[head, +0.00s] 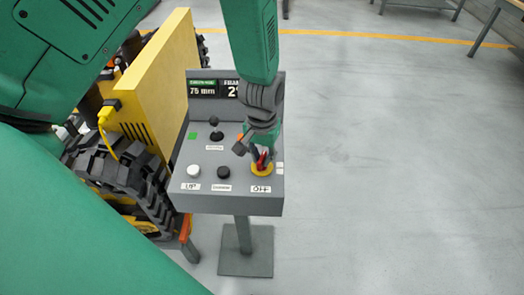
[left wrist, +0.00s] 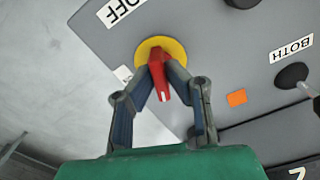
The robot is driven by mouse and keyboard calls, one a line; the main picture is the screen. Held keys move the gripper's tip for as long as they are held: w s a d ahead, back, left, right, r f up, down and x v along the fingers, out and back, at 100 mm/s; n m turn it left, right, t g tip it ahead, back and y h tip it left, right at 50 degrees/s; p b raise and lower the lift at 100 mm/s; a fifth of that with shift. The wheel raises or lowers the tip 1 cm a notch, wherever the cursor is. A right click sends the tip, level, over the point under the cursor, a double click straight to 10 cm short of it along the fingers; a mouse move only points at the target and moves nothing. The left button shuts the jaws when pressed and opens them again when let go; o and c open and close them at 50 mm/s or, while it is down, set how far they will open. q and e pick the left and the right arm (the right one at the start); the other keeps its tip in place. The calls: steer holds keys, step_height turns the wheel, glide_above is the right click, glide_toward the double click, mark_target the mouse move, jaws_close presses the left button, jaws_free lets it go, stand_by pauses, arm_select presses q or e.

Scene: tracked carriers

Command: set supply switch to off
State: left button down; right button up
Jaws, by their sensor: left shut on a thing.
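The supply switch has a red handle (left wrist: 160,84) on a round yellow plate (left wrist: 174,46), set in the grey console. The yellow plate also shows in the head view (head: 262,172), low at the console's right, above the OFF label (head: 261,189). My left gripper (head: 262,158) reaches down from above, its fingertips on both sides of the red handle. In the left wrist view the gripper (left wrist: 164,74) is shut on the handle. The handle's white-marked end points down in that view, away from the OFF label (left wrist: 120,8). My right gripper is not in view.
The console (head: 233,205) stands on a post with a flat base (head: 246,252). It bears a joystick (head: 215,130), a white button (head: 194,171), a black button (head: 223,172) and a display (head: 216,88). A yellow tracked carrier (head: 160,75) stands at left. Floor at right is clear.

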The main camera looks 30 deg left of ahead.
arm_select(q)
steer(key=n, duration=0.1)
steer(key=n+p, duration=0.1)
steer(key=n, duration=0.1)
steer(key=shift+w+r+p, duration=0.25)
steer(key=shift+w+p, duration=0.05)
steer(key=shift+w, duration=0.1)
steer(key=shift+n, duration=0.5)
steer(key=c, duration=1.8)
jaws_free()
steer(key=shift+o, duration=1)
steer(key=shift+f, duration=0.2)
steer(key=shift+s, duration=0.1)
